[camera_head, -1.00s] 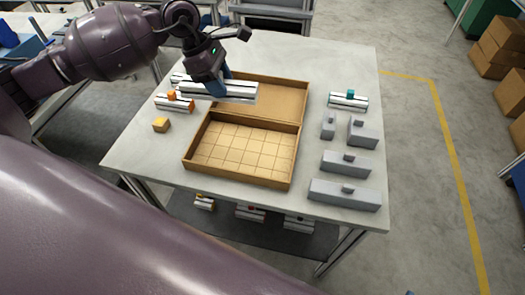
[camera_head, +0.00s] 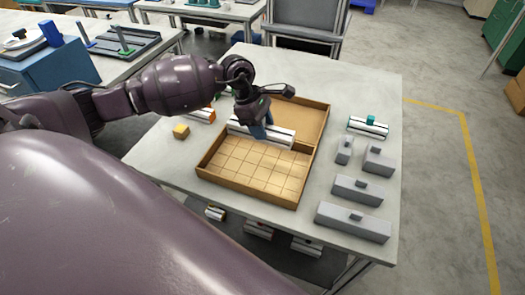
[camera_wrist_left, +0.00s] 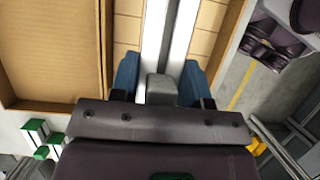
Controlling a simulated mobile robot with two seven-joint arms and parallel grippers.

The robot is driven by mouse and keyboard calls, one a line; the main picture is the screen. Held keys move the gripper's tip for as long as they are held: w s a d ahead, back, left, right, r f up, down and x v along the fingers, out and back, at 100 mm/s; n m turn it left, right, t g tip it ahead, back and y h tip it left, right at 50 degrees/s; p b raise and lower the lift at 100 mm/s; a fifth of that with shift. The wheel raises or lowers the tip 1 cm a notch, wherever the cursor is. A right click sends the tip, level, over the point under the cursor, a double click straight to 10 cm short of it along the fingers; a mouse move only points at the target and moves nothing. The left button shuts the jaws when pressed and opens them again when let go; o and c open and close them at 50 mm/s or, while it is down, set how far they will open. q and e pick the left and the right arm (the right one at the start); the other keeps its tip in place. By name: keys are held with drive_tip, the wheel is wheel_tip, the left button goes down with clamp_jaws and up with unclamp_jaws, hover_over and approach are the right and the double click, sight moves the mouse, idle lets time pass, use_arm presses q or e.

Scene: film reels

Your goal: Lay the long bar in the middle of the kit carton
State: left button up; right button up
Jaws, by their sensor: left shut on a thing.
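The long bar (camera_head: 280,139) is pale with dark lengthwise stripes. My left gripper (camera_head: 260,132) is shut on its grey knob, which also shows between the blue fingers in the left wrist view (camera_wrist_left: 160,88). The kit carton (camera_head: 246,192) lies open on the table, with a gridded floor in its near half and its plain lid (camera_head: 305,115) folded back behind. In the head view the bar crosses the far part of the gridded half, near the hinge. The wrist view shows grid on both sides of the bar (camera_wrist_left: 170,30). Its height above the floor is unclear. My right gripper is not in view.
Several grey blocks with knobs (camera_head: 353,222) and a striped bar with a teal knob (camera_head: 368,127) stand right of the carton. A yellow block (camera_head: 181,132) and an orange-knobbed bar (camera_head: 201,116) lie to its left. The gridded floor looks empty.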

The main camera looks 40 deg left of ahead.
use_arm(q)
wheel_tip(320, 180, down, 5)
drive_tip(key=shift+r, duration=0.1)
drive_tip(key=shift+f, duration=2.65)
drive_tip(key=shift+f, duration=0.1)
drive_tip(key=o, duration=0.6)
drive_tip(key=shift+f+b, duration=0.15)
drive_tip(key=shift+b, duration=0.2)
drive_tip(key=o, duration=0.5)
drive_tip(key=shift+a+r, duration=0.15)
drive_tip(key=shift+r, duration=0.35)
drive_tip(key=v, duration=1.1)
drive_tip(key=shift+s+a+r, duration=0.1)
drive_tip(key=shift+a+r, duration=0.05)
drive_tip(key=shift+r, duration=0.05)
